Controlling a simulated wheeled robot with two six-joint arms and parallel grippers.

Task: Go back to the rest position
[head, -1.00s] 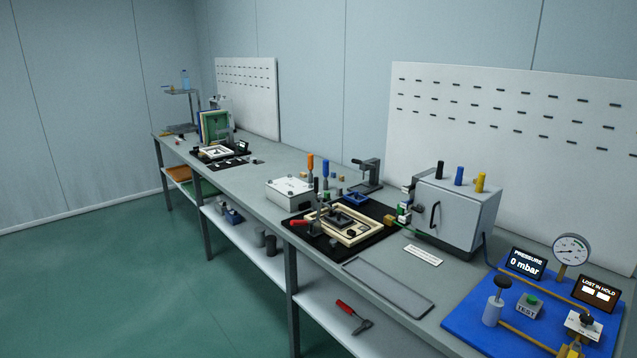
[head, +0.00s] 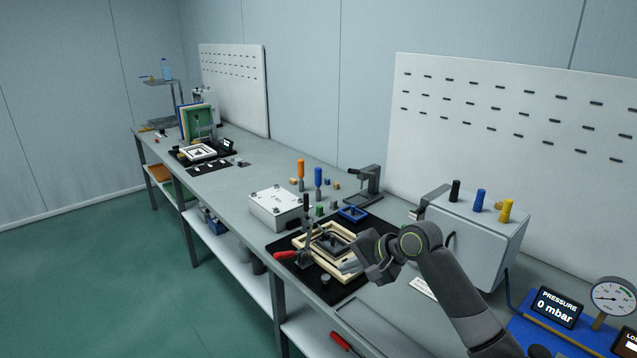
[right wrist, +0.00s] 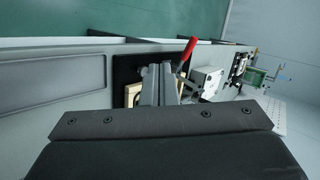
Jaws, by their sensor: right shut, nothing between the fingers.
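My right arm reaches in from the lower right of the head view. Its gripper (head: 352,266) is over the near right part of the black mat (head: 312,282), beside the cream frame (head: 345,274) with a dark block in it. In the right wrist view the fingers (right wrist: 160,84) are together, with nothing between them. A toggle clamp with a red handle (head: 286,255) stands at the mat's left side; the red handle also shows in the right wrist view (right wrist: 188,51). My left gripper is not in view.
A white box (head: 276,208) stands left of the mat, a dark press stand (head: 368,185) behind it. The grey cabinet with coloured knobs (head: 480,240) is right of my arm. A pressure gauge (head: 613,296) stands on the blue board. The floor (head: 130,290) left of the bench is clear.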

